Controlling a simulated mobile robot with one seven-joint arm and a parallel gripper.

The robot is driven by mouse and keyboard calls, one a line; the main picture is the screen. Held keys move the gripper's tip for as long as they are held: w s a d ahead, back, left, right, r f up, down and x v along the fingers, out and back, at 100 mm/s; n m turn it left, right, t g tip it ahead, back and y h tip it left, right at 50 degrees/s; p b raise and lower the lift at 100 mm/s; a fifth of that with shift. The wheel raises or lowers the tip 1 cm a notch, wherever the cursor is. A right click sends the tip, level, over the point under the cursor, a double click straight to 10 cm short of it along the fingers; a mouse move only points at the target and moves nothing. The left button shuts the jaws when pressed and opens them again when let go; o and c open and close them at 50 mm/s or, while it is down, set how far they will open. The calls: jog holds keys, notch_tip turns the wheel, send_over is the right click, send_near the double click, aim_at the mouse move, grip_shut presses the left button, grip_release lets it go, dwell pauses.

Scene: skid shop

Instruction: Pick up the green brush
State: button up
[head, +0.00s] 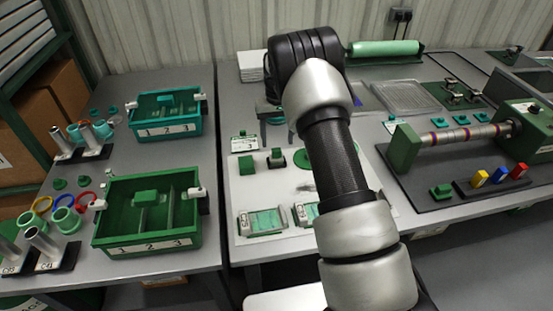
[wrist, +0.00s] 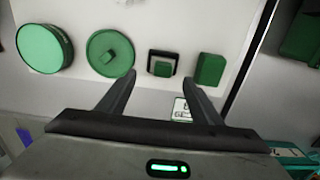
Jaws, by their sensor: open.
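No item is clearly recognisable as the green brush; several small green items stand on a white board. A green block (head: 248,165) stands at the board's left; it also shows in the wrist view (wrist: 210,68). Beside it is a green block in a black holder (head: 277,158), also in the wrist view (wrist: 162,65). A round green disc with a small knob (wrist: 108,52) and a larger green round piece (wrist: 43,50) lie to their left in the wrist view. My gripper (wrist: 159,74) is open and empty, its fingers pointing toward these items. My arm hides part of the board in the head view.
Two green bins (head: 150,245) (head: 165,131) stand on the left table among metal tubes and rings. A roller machine (head: 404,148) and coloured blocks (head: 498,174) sit on the right. Two boxes with green tops (head: 263,222) stand at the board's front edge.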

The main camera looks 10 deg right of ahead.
aim_at(277, 149)
jog(key=f, duration=0.6)
jog(key=shift+s+a+f+b, duration=0.2)
jog(key=shift+s+f+b, duration=0.1)
jog(key=shift+b, duration=0.05)
jog(key=c, duration=1.2)
notch_tip(277, 149, up, 10)
jog(key=shift+r+p, duration=0.1)
jog(key=shift+p, duration=0.45)
jog(key=shift+c, duration=0.2)
jog(key=o, duration=0.5)
jog(key=c, duration=0.3)
